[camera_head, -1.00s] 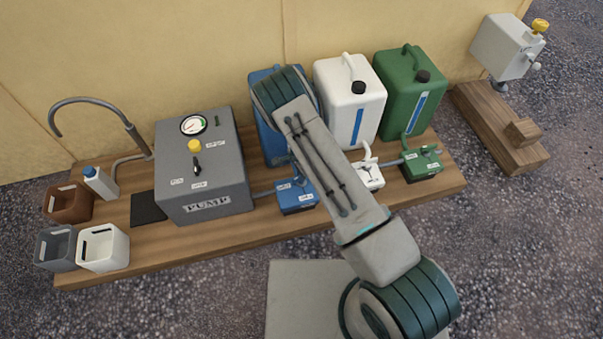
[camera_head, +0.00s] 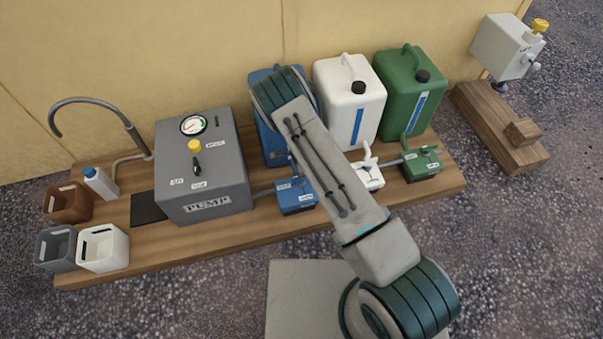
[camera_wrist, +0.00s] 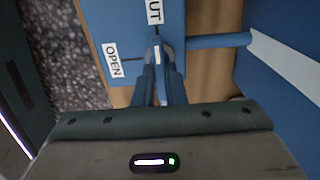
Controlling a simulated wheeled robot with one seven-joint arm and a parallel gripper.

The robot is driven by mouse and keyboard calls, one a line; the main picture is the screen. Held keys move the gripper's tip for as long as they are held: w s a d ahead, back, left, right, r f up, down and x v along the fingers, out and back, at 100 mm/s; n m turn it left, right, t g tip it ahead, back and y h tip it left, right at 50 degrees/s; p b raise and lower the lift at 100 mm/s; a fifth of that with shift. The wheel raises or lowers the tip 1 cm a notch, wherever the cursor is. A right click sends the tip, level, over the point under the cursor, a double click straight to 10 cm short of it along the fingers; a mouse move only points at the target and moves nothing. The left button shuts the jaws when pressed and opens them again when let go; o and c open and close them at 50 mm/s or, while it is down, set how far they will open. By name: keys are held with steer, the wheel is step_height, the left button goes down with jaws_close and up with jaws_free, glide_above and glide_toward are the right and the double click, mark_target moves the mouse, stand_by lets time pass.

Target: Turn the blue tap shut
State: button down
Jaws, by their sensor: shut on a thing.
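The blue tap (camera_head: 296,197) is a small blue box on the wooden bench, in front of the blue canister (camera_head: 266,140). In the wrist view its blue top (camera_wrist: 105,22) carries an OPEN label on the left and a partly cut-off label ending in "UT" at the top. My gripper (camera_wrist: 158,70) is right over the tap, its two blue fingers shut on the tap's handle (camera_wrist: 158,52). The handle is mostly hidden between the fingers, and its exact angle is hard to tell. In the head view my arm hides most of the gripper.
White tap (camera_head: 369,177) and green tap (camera_head: 421,163) stand to the right, before the white canister (camera_head: 348,100) and green canister (camera_head: 409,95). The grey pump (camera_head: 203,170) stands close on the left, joined to the blue tap by a pipe.

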steer(key=c, duration=1.5)
jaws_free()
steer(key=shift+a, duration=0.3)
steer(key=shift+d, duration=0.15)
step_height(320, 180, up, 14)
steer(key=p, duration=0.4)
steer(key=shift+f, duration=0.1)
